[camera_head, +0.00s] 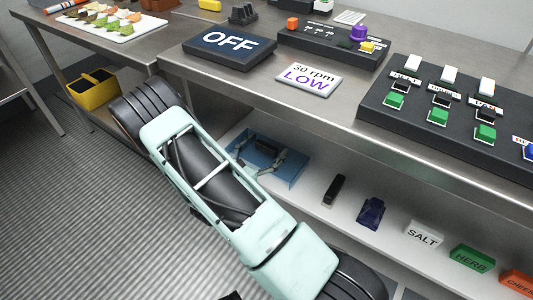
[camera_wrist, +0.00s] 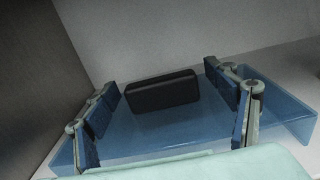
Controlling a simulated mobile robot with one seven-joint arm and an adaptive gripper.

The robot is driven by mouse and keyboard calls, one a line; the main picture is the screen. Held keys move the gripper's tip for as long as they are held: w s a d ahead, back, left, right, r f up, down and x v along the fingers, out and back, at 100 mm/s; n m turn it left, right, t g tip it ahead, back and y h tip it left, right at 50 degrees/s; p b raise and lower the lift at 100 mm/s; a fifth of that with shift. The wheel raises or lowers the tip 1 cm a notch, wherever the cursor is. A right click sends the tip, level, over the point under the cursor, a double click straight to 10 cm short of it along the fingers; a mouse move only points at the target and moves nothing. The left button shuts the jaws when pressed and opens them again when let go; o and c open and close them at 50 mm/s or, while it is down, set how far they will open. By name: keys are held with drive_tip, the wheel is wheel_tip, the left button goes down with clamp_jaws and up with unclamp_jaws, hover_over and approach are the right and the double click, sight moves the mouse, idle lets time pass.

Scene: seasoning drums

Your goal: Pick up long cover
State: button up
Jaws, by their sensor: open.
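The long cover appears to be the translucent blue piece (camera_head: 293,172) on the lower shelf, and it also shows in the wrist view (camera_wrist: 150,135). A black block (camera_wrist: 162,92) stands at its middle, seemingly its handle; I cannot tell whether they are joined. My gripper (camera_head: 262,150) reaches down to the shelf over the cover. Its fingers are spread wide, one on each side of the black block, with gaps between. In the wrist view my gripper (camera_wrist: 161,84) is open and empty. My pale green arm hides part of the shelf.
On the same shelf, to the right, stand a small black piece (camera_head: 335,189), a dark blue piece (camera_head: 370,211), a white SALT block (camera_head: 424,235) and a green HERB block (camera_head: 472,259). The metal counter (camera_head: 350,122) overhangs the shelf. A dark wall (camera_wrist: 35,70) is close at the left.

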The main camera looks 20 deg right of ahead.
drive_tip(key=shift+c, duration=0.2)
drive_tip(key=c, duration=1.3)
drive_tip(key=shift+r, duration=0.2)
